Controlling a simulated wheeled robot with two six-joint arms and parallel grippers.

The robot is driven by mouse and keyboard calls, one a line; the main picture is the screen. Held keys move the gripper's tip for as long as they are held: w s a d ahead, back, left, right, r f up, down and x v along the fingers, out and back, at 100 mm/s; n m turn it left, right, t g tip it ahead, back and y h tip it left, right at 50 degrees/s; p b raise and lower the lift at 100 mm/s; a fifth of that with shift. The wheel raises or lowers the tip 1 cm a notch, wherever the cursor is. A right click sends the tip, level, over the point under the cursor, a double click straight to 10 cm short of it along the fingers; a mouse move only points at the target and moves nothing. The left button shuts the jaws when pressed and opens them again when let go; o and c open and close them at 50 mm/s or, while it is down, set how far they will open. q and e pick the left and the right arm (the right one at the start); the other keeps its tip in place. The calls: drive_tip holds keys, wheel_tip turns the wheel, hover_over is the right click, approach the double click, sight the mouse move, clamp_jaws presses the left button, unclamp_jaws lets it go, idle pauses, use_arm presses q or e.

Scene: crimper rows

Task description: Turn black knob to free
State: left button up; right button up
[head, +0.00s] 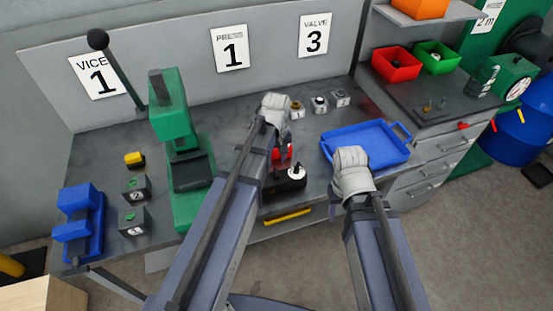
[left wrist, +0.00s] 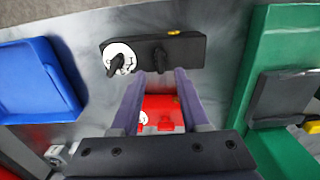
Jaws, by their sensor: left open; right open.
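A black box (head: 285,187) stands at the front edge of the bench and carries a white dial with a black knob (head: 296,168). In the left wrist view the black knob (left wrist: 115,65) sits slanted across the dial, at the left end of the box (left wrist: 165,52). A red unit (left wrist: 162,108) lies behind the box. My left gripper (left wrist: 160,74) is open and empty, its fingers above the red unit and tips near the box edge, to the side of the knob. In the head view its fingers are hidden. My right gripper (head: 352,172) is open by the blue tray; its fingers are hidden.
A blue tray (head: 345,159) lies right of the black box. A green press (head: 172,115) stands to the left, with a blue vice (head: 78,220) beyond. Several small dial units (head: 319,104) stand at the back. A yellow handle (head: 288,216) is below the bench edge.

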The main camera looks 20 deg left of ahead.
use_arm(q)
wheel_tip(320, 180, up, 3)
drive_tip(key=shift+f+p, duration=0.15)
drive_tip(key=shift+p, duration=0.7)
use_arm(e)
wheel_tip(320, 180, up, 3)
drive_tip(key=shift+f, duration=0.15)
use_arm(q)
drive_tip(key=shift+f, duration=0.1)
use_arm(e)
drive_tip(key=shift+f, duration=0.1)
